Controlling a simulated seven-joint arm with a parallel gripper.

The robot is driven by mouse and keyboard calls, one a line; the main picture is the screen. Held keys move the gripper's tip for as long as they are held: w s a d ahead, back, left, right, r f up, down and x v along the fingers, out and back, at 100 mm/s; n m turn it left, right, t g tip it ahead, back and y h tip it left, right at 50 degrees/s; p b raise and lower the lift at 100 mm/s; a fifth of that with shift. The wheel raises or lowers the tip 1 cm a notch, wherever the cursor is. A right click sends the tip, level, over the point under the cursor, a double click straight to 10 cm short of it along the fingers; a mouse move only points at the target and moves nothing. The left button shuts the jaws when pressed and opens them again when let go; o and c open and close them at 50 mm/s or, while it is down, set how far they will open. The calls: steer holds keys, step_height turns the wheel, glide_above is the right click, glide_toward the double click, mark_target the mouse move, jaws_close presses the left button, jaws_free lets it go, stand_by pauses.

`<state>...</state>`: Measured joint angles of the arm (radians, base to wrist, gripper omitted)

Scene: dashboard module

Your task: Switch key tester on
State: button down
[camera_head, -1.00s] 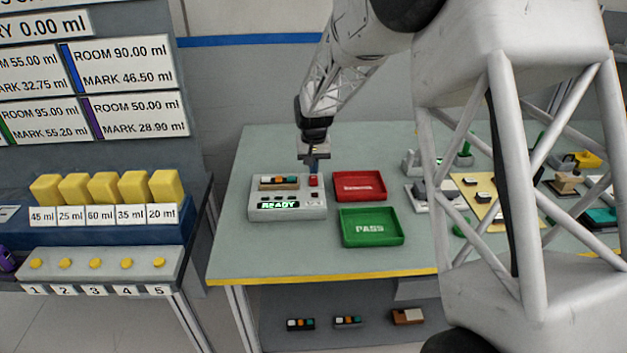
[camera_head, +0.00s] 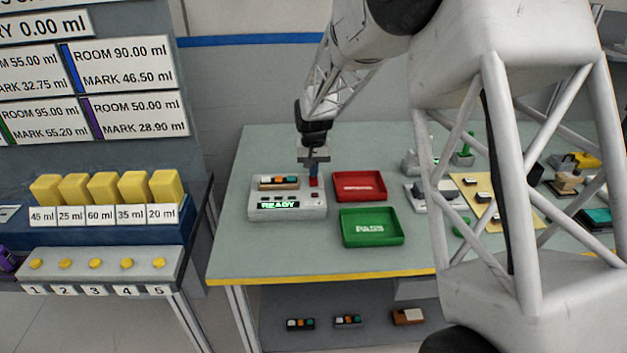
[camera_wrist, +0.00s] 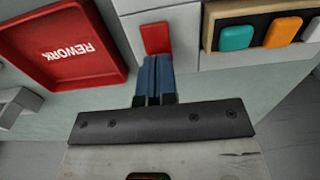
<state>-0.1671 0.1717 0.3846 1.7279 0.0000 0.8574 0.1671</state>
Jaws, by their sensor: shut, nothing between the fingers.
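The key tester (camera_head: 288,208) is a light grey box on the green table, with a lit READY display (camera_head: 278,205). A module with orange, white and teal keys (camera_head: 279,181) sits in its back slot. A red button (camera_head: 314,182) is at its back right; it also shows in the wrist view (camera_wrist: 155,38). My gripper (camera_head: 314,172) is shut and empty, pointing down over the red button. In the wrist view its blue fingertips (camera_wrist: 156,62) overlap the near edge of the button. I cannot tell whether they touch it.
A red REWORK tray (camera_head: 360,186) and a green PASS tray (camera_head: 371,228) lie just right of the tester. Spare modules (camera_head: 300,324) rest on the lower shelf. A yellow mat with parts (camera_head: 470,190) is farther right. The table left of the tester is clear.

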steer(key=shift+f, duration=0.5)
stand_by(0.5)
steer(key=shift+r, duration=3.5)
steer(key=shift+s, duration=0.1)
steer(key=shift+s+d+r, duration=0.15)
steer(key=shift+s+r, duration=0.05)
steer(key=shift+r, duration=0.05)
steer(key=s+d+r+t, duration=0.1)
steer(key=s+d+r, duration=0.3)
steer(key=s, duration=0.7)
steer(key=s+d+r, duration=0.3)
steer(key=s+r, duration=0.2)
steer(key=s, duration=0.6)
steer(key=s+d+r+t, duration=0.1)
steer(key=s+d+r, duration=0.3)
steer(key=s, duration=0.6)
steer(key=s+d+f, duration=0.2)
steer(key=s, duration=1.3)
steer(key=shift+f+t, duration=0.25)
steer(key=shift+t, duration=0.05)
